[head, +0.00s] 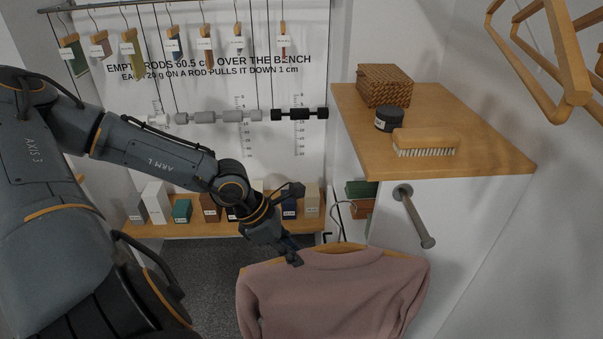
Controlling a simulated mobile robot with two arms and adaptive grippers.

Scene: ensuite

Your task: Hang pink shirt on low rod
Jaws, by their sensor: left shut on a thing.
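The pink shirt (345,290) hangs on a wooden hanger (345,247) at the bottom middle of the head view, its lower part cut off by the frame. The hanger's metal hook (335,212) rises above the collar, left of the low rod and apart from it in the picture. The low rod (415,218) is a short grey metal bar that juts from the white panel under the wooden shelf, and it is bare. My left gripper (293,256) is shut on the shirt and hanger at the left shoulder. My right gripper is not in view.
A wooden shelf (490,160) above the rod carries a wicker box (384,86), a dark jar (390,118) and a brush (426,141). Empty wooden hangers (566,60) hang at upper right. A bench (170,229) with several small boxes stands behind my left arm.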

